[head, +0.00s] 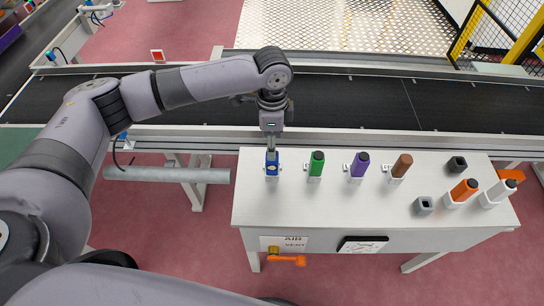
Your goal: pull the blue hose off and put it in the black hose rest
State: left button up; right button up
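The blue hose (272,165) stands upright in its white holder at the left end of the white table. My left gripper (271,150) points straight down over it, with its fingertips at the top of the blue hose. The fingers are close together, but I cannot tell whether they grip it. The black hose rest (457,164) is an empty-looking dark square socket at the table's right back. My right gripper is not in view.
On the white table (330,215) stand green (317,163), purple (359,164) and brown (401,166) hoses in a row. Orange (463,191) and white (497,194) hoses sit at the right. A conveyor (360,102) runs behind.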

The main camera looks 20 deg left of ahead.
aim_at(272, 166)
pick_arm(q)
notch_tip(272, 166, down, 9)
jog(key=shift+r+p, duration=0.1)
jog(key=shift+p, duration=0.3)
jog(key=shift+c, duration=0.2)
grip_shut()
dwell(0.8)
jog(key=shift+r+p, duration=0.65)
jog(key=shift+p, duration=0.25)
dwell(0.6)
jog(key=c, duration=0.6)
grip_release()
grip_shut()
